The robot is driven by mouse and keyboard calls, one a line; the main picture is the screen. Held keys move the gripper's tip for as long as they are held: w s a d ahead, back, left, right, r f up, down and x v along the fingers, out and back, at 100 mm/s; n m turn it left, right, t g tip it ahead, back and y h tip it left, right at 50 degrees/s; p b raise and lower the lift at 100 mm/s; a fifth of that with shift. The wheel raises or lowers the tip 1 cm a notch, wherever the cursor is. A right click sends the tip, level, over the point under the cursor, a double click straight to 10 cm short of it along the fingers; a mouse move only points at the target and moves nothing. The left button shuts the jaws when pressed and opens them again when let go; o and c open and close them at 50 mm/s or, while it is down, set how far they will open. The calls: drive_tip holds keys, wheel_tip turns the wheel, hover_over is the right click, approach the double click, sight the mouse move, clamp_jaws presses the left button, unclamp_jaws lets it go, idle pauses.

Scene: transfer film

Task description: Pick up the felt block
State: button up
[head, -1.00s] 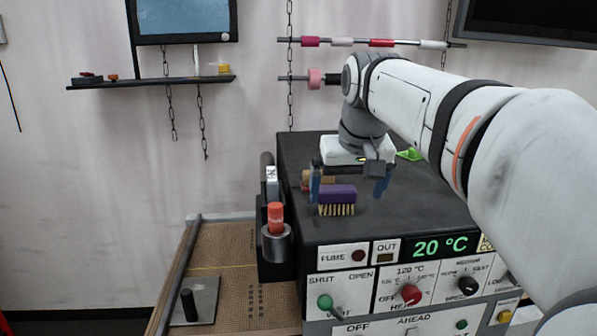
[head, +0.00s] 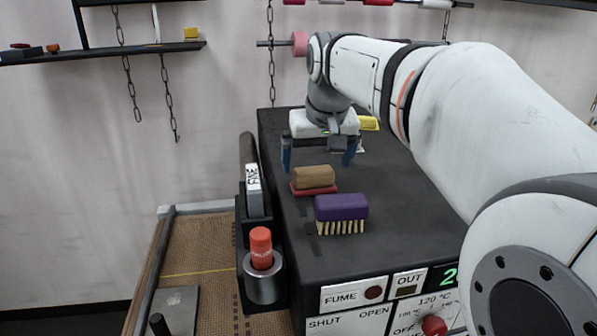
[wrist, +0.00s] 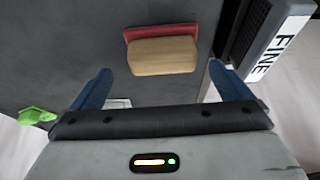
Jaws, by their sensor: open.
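The felt block, a tan-brown block (head: 314,176) on a red base (head: 301,191), rests on the dark machine top. In the wrist view, the tan block (wrist: 163,56) and its red edge (wrist: 150,32) lie ahead, between the line of my two fingers. My gripper (head: 318,165) is open with blue fingers pointing down, behind and above the block in the head view. The gripper (wrist: 160,70) holds nothing, and I see no finger touching the block.
A purple brush (head: 341,210) with pale bristles stands just in front of the block. A grey tool marked FINE (head: 254,185) and an orange-capped item (head: 261,245) in a metal cup sit along the left edge. A yellow object (head: 369,123) lies behind my gripper.

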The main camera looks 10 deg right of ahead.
sight(314, 169)
drive_tip(key=shift+a+p+x, duration=0.2)
drive_tip(key=shift+p+x, duration=0.1)
drive_tip(key=shift+x, duration=1.6)
drive_tip(key=shift+c, duration=0.6)
drive_tip(key=c, duration=1)
drive_tip(key=shift+c, duration=0.2)
drive_tip(key=shift+r, duration=0.15)
